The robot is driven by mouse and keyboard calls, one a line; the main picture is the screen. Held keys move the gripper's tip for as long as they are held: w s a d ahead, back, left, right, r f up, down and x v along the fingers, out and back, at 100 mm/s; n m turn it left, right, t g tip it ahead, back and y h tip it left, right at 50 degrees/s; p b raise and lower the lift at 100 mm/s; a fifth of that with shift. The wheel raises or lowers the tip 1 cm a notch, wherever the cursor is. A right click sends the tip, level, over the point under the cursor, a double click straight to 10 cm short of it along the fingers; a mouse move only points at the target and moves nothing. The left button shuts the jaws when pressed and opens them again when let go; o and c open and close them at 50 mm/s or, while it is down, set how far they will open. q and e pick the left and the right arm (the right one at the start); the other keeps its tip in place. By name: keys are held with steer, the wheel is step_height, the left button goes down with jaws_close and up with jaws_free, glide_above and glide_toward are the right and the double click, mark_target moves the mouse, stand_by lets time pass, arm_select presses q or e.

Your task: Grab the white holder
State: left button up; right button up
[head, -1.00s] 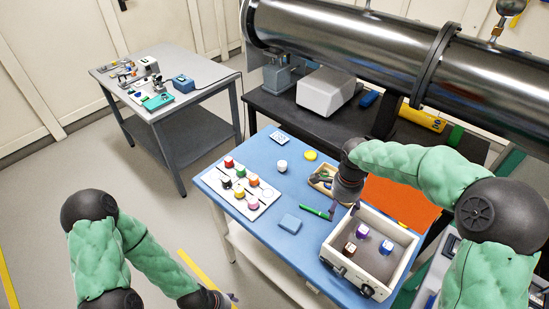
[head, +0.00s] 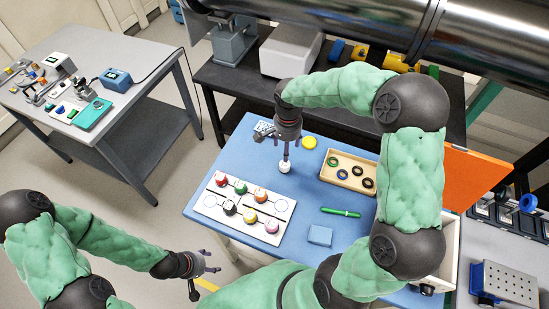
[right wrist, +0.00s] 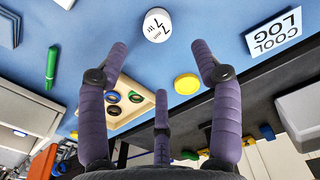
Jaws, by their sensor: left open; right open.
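The white holder (head: 284,168) is a small white round piece with dark lettering on top, standing on the blue table mat. It also shows in the right wrist view (right wrist: 157,25), beyond the fingertips and roughly between them. My right gripper (head: 286,152) points down just above the holder in the head view, open, with nothing between its purple fingers; I cannot tell whether any finger touches the holder. My left gripper (head: 212,263) is open and empty, off the table's front left side.
A white board (head: 225,215) with several coloured-top holders lies left of the white holder. A wooden tray (head: 325,175) of rings, a yellow disc (head: 309,142), a green marker (head: 340,212) and a blue block (head: 320,235) are to its right. A COOL LOG card (right wrist: 273,33) lies near.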

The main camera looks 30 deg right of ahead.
mark_target(285, 166)
steer(key=f, duration=0.4)
steer(key=shift+s+b, duration=0.25)
steer(key=shift+b, duration=0.1)
steer(key=shift+w+f, duration=0.15)
steer(key=shift+f, duration=0.75)
step_height(285, 166, down, 4)
steer(key=shift+f+b, duration=0.25)
steer(key=shift+b, duration=0.4)
steer(key=c, duration=1.3)
